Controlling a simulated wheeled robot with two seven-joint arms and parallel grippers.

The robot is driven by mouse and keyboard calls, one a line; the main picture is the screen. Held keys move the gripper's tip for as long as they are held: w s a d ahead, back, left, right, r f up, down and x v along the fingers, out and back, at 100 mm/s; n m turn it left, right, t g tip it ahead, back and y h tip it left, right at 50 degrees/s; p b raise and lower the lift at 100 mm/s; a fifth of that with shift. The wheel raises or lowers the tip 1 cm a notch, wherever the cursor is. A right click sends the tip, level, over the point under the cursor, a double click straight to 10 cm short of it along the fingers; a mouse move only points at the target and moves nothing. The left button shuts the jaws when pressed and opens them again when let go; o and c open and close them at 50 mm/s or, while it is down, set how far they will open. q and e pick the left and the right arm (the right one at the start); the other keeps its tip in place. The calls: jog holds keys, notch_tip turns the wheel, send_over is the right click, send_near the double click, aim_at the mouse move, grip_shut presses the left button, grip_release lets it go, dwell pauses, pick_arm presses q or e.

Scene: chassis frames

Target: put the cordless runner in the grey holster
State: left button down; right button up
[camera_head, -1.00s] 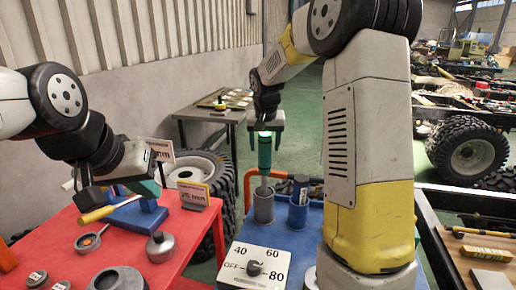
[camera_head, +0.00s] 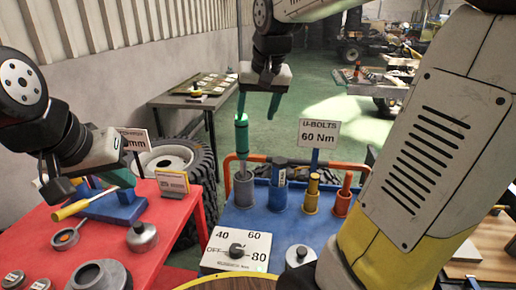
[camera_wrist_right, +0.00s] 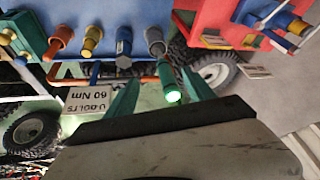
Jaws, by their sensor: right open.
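The cordless runner (camera_head: 241,133) has a green body and a thin grey shaft. It stands about upright, its shaft down in the grey holster (camera_head: 243,189) on the blue cart top. In the right wrist view the runner (camera_wrist_right: 172,86) shows its lit green end, with the grey holster (camera_wrist_right: 155,42) behind it. In the wrist view the fingers (camera_wrist_right: 160,95) spread on both sides of the runner. My left gripper (camera_head: 88,186) is open over the red table, near a yellow-handled tool (camera_head: 72,209).
Blue (camera_head: 279,196), yellow (camera_head: 311,202) and orange (camera_head: 342,203) holsters with tools stand right of the grey one. A dial box (camera_head: 237,249) sits in front. A U-bolts sign (camera_head: 318,134) stands behind. The red table (camera_head: 178,230) carries sockets and a blue stand.

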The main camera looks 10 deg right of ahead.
jog(key=s+f+n+t+y, duration=0.1)
jog(key=s+f, duration=0.3)
jog(key=s, duration=1.2)
jog(key=shift+s+a+f, duration=0.2)
jog(key=shift+s, duration=0.15)
jog(key=shift+c, duration=0.4)
